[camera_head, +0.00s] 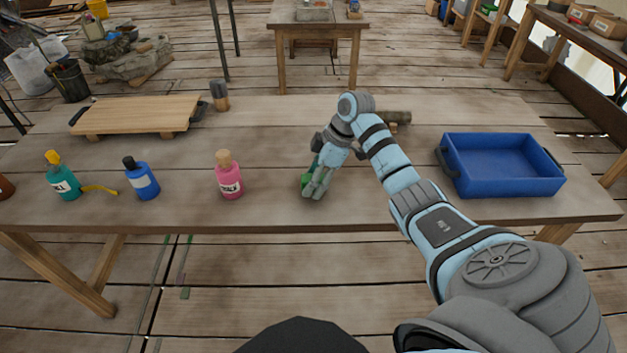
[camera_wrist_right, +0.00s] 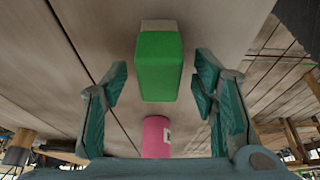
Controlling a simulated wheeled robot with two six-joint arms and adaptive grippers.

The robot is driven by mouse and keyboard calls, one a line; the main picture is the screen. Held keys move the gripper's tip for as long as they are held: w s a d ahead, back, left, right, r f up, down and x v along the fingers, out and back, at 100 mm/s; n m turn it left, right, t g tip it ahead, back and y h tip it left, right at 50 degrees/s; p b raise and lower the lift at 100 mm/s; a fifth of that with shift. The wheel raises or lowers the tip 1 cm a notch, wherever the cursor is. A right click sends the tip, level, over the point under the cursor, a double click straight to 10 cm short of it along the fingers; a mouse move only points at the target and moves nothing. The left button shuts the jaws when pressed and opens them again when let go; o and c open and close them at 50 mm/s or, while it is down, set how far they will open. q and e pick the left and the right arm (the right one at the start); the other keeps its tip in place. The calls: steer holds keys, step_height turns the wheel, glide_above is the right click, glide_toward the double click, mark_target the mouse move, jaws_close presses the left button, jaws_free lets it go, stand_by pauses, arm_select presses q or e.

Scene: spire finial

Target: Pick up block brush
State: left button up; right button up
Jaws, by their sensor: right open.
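A green block (camera_head: 305,180), which looks like the block brush, is on the wooden table and partly hidden by my right gripper (camera_head: 318,186). In the right wrist view the block (camera_wrist_right: 158,65) shows its green face, with a pale part at its far end. My right gripper (camera_wrist_right: 160,80) is open, with one finger on each side of the block's line and visible gaps between. Whether a finger touches it cannot be told. My left gripper is not in view.
A pink bottle (camera_head: 230,177) stands left of the gripper, with a blue bottle (camera_head: 142,182) and a teal bottle (camera_head: 62,180) farther left. A blue tray (camera_head: 505,187) is at right. A wooden board (camera_head: 135,114) and a dark cylinder (camera_head: 219,97) are at the back left.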

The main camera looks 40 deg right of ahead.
steer(key=shift+w+a+f, duration=0.1)
steer(key=shift+f, duration=0.2)
jaws_close()
step_height(320, 180, up, 20)
steer(key=p, duration=0.9)
